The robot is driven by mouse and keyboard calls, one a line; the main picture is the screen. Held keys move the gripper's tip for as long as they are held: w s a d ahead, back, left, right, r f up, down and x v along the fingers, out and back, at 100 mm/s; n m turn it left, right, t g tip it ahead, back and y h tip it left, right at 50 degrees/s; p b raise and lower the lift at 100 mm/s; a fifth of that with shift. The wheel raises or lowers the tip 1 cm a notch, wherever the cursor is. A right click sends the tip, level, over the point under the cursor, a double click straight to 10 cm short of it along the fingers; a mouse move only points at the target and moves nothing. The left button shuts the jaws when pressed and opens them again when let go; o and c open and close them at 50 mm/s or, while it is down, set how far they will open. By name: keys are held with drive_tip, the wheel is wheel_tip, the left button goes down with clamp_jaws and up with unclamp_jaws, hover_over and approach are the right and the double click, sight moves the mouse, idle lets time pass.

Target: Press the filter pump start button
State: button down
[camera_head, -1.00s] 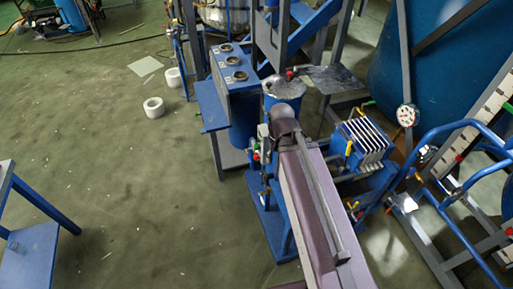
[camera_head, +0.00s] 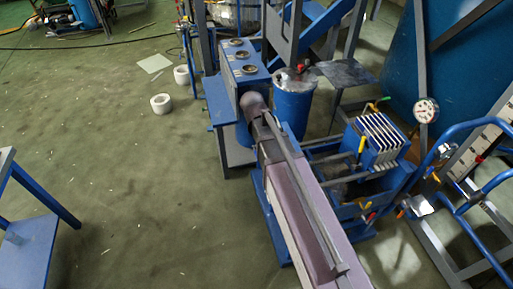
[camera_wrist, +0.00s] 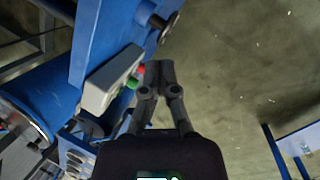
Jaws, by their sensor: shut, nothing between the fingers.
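A grey control box (camera_wrist: 106,84) with a red button (camera_wrist: 141,70) and a green button (camera_wrist: 132,83) is fixed to a blue frame (camera_wrist: 100,35) in the wrist view. My gripper (camera_wrist: 159,68) is shut and empty. Its fingertips appear just right of the red button in the picture; whether they touch it I cannot tell. The green button lies left of the fingers, partly close behind them. In the head view my arm hides the control box and my gripper. The filter press with white plates (camera_head: 378,138) stands right of my arm.
A blue drum (camera_head: 293,103) and a blue cabinet with round fittings (camera_head: 240,62) stand beyond my arm. A pressure gauge (camera_head: 426,110) and blue tube rails (camera_head: 480,190) are at the right. Floor at the left is open, with white rolls (camera_head: 161,103) and a blue table (camera_head: 28,245).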

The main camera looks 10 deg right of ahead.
drive_tip(key=w+a+f+n+h+b, duration=0.2)
drive_tip(key=w+a+f+n+b, duration=0.2)
drive_tip(key=w+a+n+b, duration=0.1)
drive_tip(key=w+a+f+n+t+h+b, duration=0.1)
drive_tip(key=w+a+f+n+h+b, duration=0.2)
drive_tip(key=w+a+n+b, duration=0.3)
drive_tip(key=shift+w+a+f+n, duration=0.4)
drive_tip(key=shift+w+a, duration=0.8)
drive_tip(key=shift+d+f+t, duration=0.1)
drive_tip(key=shift+t, duration=0.2)
drive_tip(key=w+d+f+b, duration=0.1)
drive_tip(key=d+f+b, duration=0.6)
drive_tip(key=d, duration=0.3)
drive_tip(key=shift+w+d, duration=0.3)
drive_tip(key=shift+d, duration=0.1)
